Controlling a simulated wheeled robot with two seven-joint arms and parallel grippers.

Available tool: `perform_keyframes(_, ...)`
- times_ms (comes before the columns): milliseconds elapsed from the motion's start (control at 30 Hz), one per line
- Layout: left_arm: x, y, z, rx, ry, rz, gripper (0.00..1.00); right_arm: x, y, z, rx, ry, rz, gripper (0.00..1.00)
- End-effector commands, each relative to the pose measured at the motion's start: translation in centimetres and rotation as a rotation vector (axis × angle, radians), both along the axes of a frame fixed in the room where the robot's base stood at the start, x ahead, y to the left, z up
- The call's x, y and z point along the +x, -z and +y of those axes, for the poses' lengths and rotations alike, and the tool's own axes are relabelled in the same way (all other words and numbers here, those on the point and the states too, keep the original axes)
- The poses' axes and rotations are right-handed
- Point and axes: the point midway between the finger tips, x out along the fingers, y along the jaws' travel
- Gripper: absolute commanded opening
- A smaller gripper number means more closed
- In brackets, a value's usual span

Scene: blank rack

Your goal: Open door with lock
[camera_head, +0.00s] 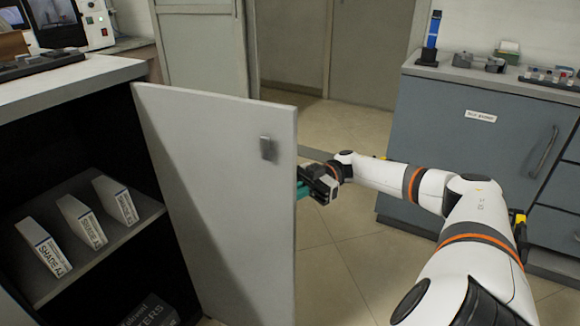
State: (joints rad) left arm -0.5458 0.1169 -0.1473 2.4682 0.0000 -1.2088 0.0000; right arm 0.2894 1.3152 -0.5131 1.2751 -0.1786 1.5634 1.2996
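The light grey cabinet door (215,190) stands swung open, away from the dark cabinet interior on its left. A small grey metal lock or handle (267,148) sits near the upper right corner of the door face. My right gripper (303,188) is at the door's free right edge, below the height of the lock. Its green fingers are partly hidden behind the door edge, so I cannot tell whether they are open or shut, or whether they touch the door. My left gripper is not in view.
Several white boxes (81,222) stand on the cabinet's inner shelf (110,258). A dark box lies at the bottom. The white counter (60,85) is above. A blue-grey drawer cabinet (440,140) stands at the right. Tiled floor (340,250) between is clear.

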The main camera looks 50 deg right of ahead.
Motion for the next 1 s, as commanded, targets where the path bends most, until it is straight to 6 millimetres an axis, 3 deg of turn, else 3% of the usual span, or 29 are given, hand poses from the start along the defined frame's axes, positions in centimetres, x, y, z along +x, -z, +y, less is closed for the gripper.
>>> perform_keyframes(433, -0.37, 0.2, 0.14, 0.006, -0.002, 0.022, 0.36, 0.33, -0.17, 0.05, 0.004, 0.01, -0.007, 0.0)
perform_keyframes(500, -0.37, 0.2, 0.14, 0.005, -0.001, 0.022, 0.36, 0.33, -0.19, 0.06, 0.004, 0.009, -0.007, 0.17)
perform_keyframes(600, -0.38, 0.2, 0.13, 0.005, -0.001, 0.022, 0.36, 0.28, -0.15, 0.06, 0.004, 0.007, -0.006, 0.3)
perform_keyframes(1000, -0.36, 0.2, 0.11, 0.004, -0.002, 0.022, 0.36, 0.09, -0.03, -0.86, 0.001, 0.006, -0.003, 0.3)
